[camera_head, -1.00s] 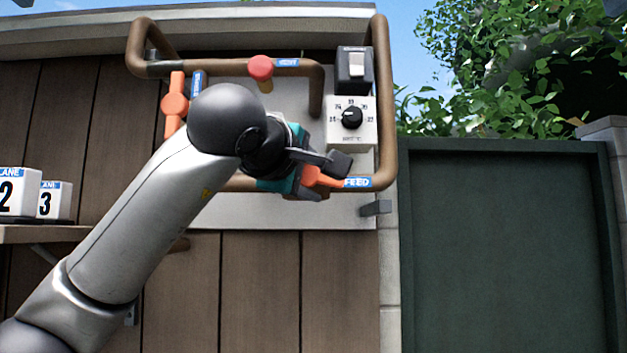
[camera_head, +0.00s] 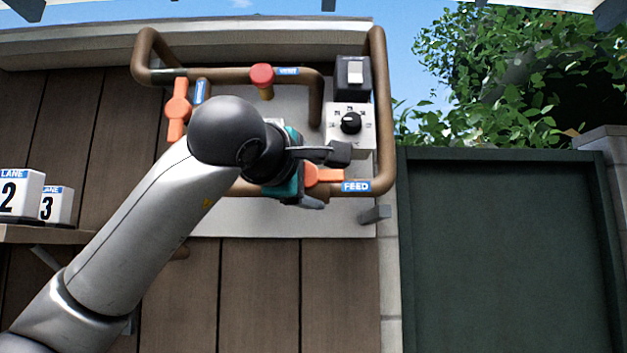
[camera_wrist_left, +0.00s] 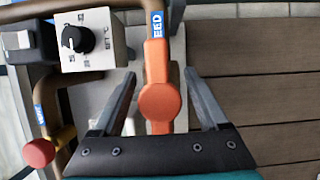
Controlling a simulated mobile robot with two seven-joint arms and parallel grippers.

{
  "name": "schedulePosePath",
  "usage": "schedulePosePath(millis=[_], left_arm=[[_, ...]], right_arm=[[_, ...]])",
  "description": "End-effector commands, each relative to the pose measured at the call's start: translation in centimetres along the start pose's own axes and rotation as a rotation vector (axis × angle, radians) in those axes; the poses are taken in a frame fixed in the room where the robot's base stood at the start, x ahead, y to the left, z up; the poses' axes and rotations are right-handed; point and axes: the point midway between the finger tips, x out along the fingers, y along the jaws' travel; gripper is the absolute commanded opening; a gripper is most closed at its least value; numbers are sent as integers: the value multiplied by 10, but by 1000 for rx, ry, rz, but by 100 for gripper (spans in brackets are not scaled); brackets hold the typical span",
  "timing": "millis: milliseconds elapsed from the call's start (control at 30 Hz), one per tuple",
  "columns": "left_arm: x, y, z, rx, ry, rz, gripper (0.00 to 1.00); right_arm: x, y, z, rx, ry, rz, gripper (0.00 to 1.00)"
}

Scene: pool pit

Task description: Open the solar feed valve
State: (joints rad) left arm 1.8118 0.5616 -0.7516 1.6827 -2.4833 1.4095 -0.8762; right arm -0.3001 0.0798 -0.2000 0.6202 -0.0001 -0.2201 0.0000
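The orange feed valve handle (camera_head: 327,175) sits on the lower brown pipe, beside the blue FEED label (camera_head: 356,186). It lies nearly level, in line with the pipe. In the left wrist view the handle (camera_wrist_left: 159,100) has a round hub and a straight arm running toward the label. My left gripper (camera_head: 326,178) is open around the handle, one finger above and one below. In the wrist view its fingers (camera_wrist_left: 160,75) stand on either side with clear gaps. My left wrist hides part of the pipe and handle base. My right gripper is out of view.
A second orange handle (camera_head: 178,109) is on the left pipe, and a red round knob (camera_head: 262,75) is at the top. A dial box (camera_head: 350,125) and a switch box (camera_head: 354,75) sit just above the gripper. A grey bracket (camera_head: 375,214) juts out lower right.

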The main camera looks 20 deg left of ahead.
Motion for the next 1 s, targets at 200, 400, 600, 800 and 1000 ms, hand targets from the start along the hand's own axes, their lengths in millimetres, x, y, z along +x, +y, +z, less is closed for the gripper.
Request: schedulePosePath(millis=[200,400,600,800,1000], left_arm=[[-2,0,0,1,0,1,77],[-26,-1,0,3,1,5,77],[-75,-1,0,3,0,7,77],[-119,0,0,1,1,6,77],[-146,0,0,1,0,2,77]], right_arm=[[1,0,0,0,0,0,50],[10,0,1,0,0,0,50],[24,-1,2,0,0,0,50],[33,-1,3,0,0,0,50],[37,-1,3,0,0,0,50]])
